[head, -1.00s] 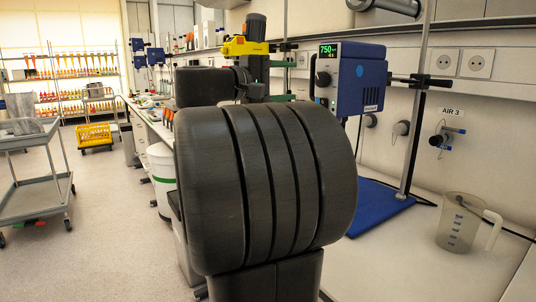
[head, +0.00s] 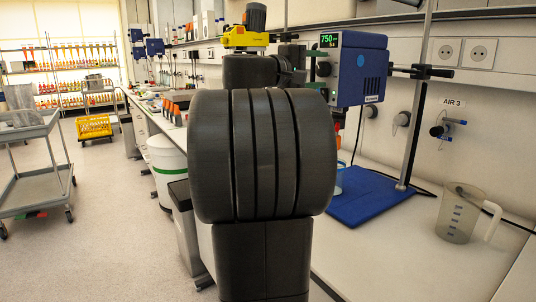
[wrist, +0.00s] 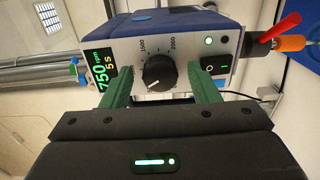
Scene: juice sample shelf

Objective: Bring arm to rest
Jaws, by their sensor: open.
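My arm (head: 262,160) stands dark and upright in the middle of the head view. My gripper (wrist: 163,88) shows in the wrist view with two green fingers apart and nothing between them. Behind the fingers is the front of the blue stirrer motor (head: 358,69), with its black knob (wrist: 159,73) appearing between the fingertips. A gap to the knob seems to remain, but its depth is hard to tell. The stirrer's display (wrist: 104,73) reads 750 rpm and 5 s.
A blue stand base (head: 372,200) and a clear measuring jug (head: 458,215) stand on the right bench. A metal rod (head: 413,130) rises from the base. A white bin (head: 168,165) with a green band is left of my arm. A grey cart (head: 35,185) stands further left; floor between is clear.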

